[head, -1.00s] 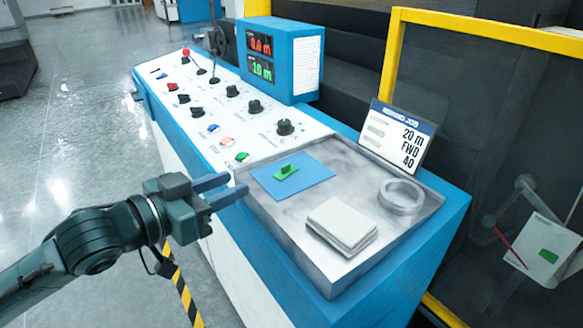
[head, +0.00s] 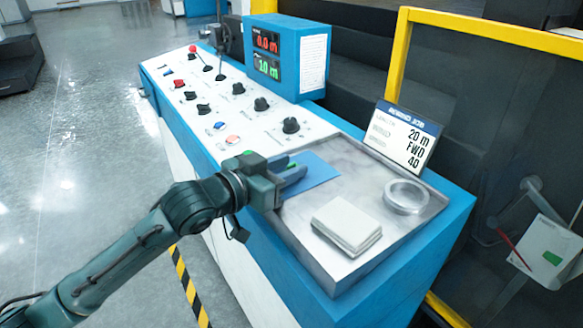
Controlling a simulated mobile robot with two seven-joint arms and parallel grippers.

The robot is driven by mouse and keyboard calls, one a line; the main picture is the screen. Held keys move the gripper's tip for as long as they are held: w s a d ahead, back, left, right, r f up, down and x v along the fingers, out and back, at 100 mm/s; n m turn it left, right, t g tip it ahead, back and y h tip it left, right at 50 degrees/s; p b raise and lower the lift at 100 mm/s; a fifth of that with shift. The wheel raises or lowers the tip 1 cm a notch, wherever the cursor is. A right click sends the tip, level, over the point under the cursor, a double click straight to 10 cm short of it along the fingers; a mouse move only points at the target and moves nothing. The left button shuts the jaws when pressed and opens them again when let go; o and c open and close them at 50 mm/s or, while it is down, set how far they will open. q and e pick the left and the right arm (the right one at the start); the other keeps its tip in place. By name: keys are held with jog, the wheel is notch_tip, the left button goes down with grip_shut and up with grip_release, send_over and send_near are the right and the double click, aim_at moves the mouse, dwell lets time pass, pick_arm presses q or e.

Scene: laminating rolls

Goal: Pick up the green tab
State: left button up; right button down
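The green tab (head: 292,165) is mostly hidden behind the fingers of my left gripper; only a small bit of green shows. It is on the blue mat (head: 322,174) in the grey tray. My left gripper (head: 294,171) reaches in from the left over the mat, with its fingertips at the tab. The two fingers look apart, with a gap between them. Whether they touch the tab is not clear. My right gripper is not in view.
Knobs and buttons cover the white panel (head: 220,110). A blue display box (head: 287,57) rises behind.

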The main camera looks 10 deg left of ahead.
pick_arm(q)
grip_shut()
dwell(0.3)
jog(key=shift+r, duration=0.1)
